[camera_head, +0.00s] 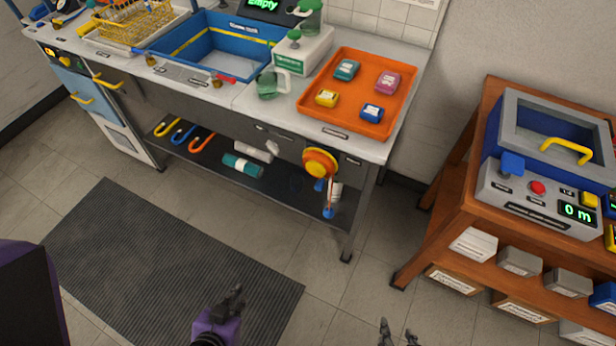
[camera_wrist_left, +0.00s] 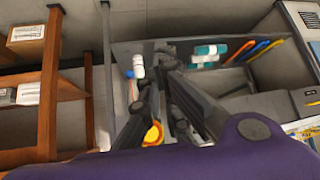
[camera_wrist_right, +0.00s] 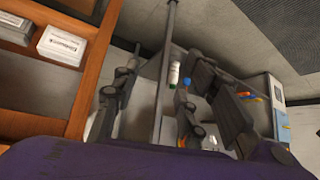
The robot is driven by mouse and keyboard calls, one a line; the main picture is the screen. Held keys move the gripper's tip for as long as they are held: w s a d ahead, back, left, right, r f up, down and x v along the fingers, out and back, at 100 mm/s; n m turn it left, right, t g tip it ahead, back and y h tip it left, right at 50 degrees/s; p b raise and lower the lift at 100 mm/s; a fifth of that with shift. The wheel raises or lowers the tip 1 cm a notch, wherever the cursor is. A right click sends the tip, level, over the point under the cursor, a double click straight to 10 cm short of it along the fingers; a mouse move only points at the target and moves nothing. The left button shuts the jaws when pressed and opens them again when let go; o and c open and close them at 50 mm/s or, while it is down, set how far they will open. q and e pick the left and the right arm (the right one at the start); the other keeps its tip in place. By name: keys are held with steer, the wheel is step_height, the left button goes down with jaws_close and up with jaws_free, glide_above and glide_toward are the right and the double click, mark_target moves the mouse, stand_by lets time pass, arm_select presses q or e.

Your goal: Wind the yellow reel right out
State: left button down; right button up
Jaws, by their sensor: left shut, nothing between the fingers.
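The yellow reel (camera_head: 320,162) is a round yellow and orange disc on the front of the bench, near its right end. A thin line with a blue end piece (camera_head: 329,212) hangs below it. In the left wrist view the reel (camera_wrist_left: 153,133) shows partly, behind the fingers. My left gripper (camera_head: 235,298) is shut and empty over the mat, apart from the reel. My right gripper (camera_head: 398,336) shows only its fingertips at the bottom edge of the head view. Its fingers are spread wide with nothing held, as the right wrist view (camera_wrist_right: 165,65) shows.
An orange tray (camera_head: 345,128) with several coloured blocks lies on the bench above the reel. A lower shelf (camera_head: 285,190) holds hooks and a teal roll. A wooden table (camera_head: 460,190) at right carries a box (camera_head: 540,195) reading "0 m". Open floor lies in front.

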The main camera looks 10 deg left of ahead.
arm_select(q)
steer(key=w+d+f+m+h+b, duration=0.1)
steer(key=w+f+b, duration=0.15)
steer(key=f, duration=0.25)
steer(key=w+f+m+h+b, duration=0.1)
steer(key=f+b, duration=0.2)
steer(key=f, duration=0.1)
arm_select(e)
steer(key=s+f+g+b, duration=0.1)
steer(key=s+f+b, duration=0.2)
steer(key=s+f, duration=0.4)
steer(key=s+f+g+b, duration=0.2)
steer(key=s+f+b, duration=0.15)
steer(key=f, duration=0.65)
arm_select(q)
steer(key=n+t+h+b, duration=0.8)
steer(key=n+b, duration=0.2)
steer(key=n, duration=1)
glide_toward(310, 177)
steer(key=x, duration=0.5)
steer(key=shift+w+r, duration=0.2)
steer(key=shift+d, duration=0.2)
arm_select(e)
steer(key=w+d+f+t, duration=0.1)
steer(key=w+f, duration=0.3)
steer(key=shift+w, duration=0.35)
